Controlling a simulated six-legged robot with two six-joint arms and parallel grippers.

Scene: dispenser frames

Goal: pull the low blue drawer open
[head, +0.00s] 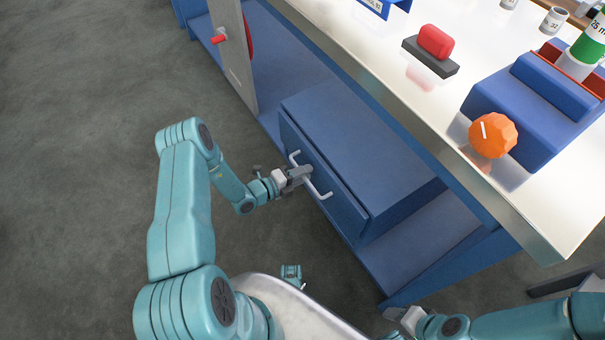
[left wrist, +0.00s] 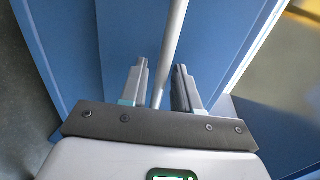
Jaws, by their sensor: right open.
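The low blue drawer (head: 338,199) sits in a blue box under the worktop. Its front shows a thin dark line along the top edge, and it looks shut or nearly so. It carries a pale bar handle (head: 322,191), which also shows in the left wrist view (left wrist: 171,45). My left gripper (head: 304,172) is at the handle. In the left wrist view its fingers (left wrist: 162,88) stand apart on either side of the bar, with gaps showing. My right gripper (head: 398,320) is open and empty at the bottom edge, away from the drawer, partly cut off.
A grey door panel (head: 234,55) with a red knob (head: 219,39) stands left of the drawer. The white worktop (head: 540,215) overhangs behind, holding a red block (head: 435,41) and a blue device with an orange knob (head: 492,136).

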